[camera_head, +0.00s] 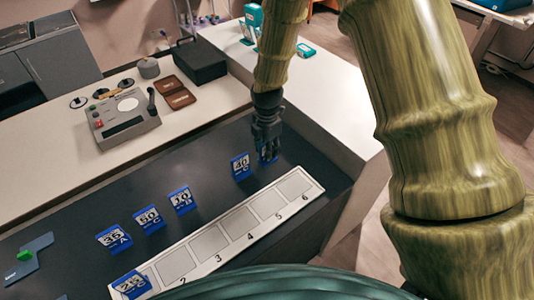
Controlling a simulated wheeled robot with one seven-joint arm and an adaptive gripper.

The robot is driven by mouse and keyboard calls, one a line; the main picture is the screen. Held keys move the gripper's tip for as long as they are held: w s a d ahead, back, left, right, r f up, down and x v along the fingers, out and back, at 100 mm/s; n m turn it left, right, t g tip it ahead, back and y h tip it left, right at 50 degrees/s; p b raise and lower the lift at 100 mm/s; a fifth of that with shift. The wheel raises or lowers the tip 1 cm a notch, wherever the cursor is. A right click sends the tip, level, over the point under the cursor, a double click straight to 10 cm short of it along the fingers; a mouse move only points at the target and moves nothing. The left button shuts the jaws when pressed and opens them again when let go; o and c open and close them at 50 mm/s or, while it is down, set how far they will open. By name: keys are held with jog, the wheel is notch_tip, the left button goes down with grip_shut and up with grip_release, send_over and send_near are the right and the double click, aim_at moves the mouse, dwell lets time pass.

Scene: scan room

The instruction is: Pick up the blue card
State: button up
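Several blue cards with printed white labels stand on the dark counter (85,215). One blue card (275,154) is right at my gripper (266,150), partly hidden behind its dark fingers. My gripper points down at it; whether the fingers are closed on it cannot be told. Another blue card (240,166), reading about "40 C", stands just left of the gripper. More blue cards stand farther left: one (181,200), one (149,218) and one (114,238). Another blue card (131,284) lies on the left end of the numbered strip (210,242).
The white strip has numbered squares, with several empty. A blue-grey piece with a green block (26,255) lies far left. My arm covers the right side.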

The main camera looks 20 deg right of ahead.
jog(key=shift+w+f, duration=0.2)
jog(key=shift+f, duration=0.4)
jog(key=shift+w+f, duration=0.15)
jog(key=shift+f, duration=0.45)
jog(key=shift+s+r, duration=0.15)
jog(key=shift+s, duration=0.05)
jog(key=shift+w, duration=0.1)
jog(key=c, duration=0.6)
grip_shut()
